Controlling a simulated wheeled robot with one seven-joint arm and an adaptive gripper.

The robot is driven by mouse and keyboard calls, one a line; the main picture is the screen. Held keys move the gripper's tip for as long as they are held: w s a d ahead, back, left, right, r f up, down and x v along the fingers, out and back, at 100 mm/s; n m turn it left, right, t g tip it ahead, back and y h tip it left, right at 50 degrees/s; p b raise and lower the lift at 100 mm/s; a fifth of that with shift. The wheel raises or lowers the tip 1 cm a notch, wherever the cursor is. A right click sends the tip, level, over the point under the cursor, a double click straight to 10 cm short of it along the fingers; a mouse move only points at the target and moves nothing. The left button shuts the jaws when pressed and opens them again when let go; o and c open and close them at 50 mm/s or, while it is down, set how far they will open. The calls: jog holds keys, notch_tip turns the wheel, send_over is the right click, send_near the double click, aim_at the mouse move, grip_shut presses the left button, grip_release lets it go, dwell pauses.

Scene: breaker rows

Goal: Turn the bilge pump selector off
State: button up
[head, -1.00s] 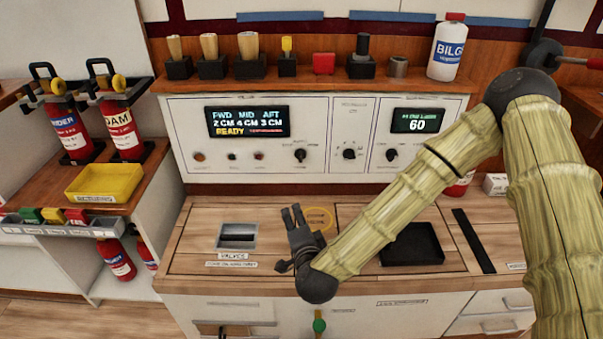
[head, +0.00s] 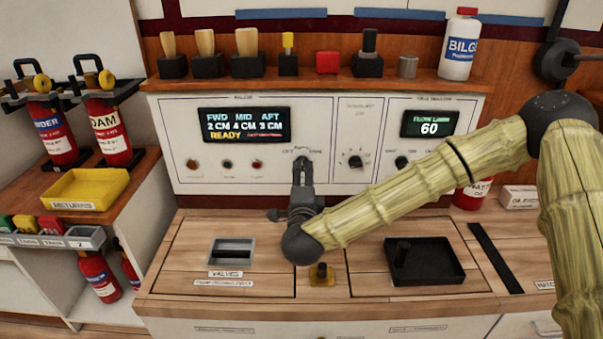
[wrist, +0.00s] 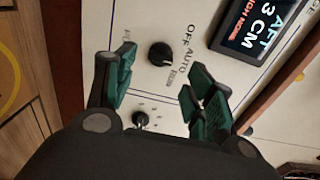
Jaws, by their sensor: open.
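The bilge pump selector is a round black knob (wrist: 160,55) on the white panel (head: 190,118), with OFF and AUTO lettering beside it. My gripper (head: 302,168) is raised in front of the panel. In the wrist view my gripper (wrist: 160,71) is open and empty, its green-padded fingers on either side of the knob. I cannot tell how near the fingertips are to the panel, or where the knob points.
A second black knob (head: 355,160) sits to the right, and a third (head: 402,162) is under the display reading 60. Above is a shelf (head: 200,84) with brushes and a bottle (head: 460,45). A black tray (head: 455,272) lies on the counter.

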aim_at(302, 166)
jog(key=shift+w+b, duration=0.65)
jog(key=shift+w, duration=1.95)
jog(key=c, duration=1)
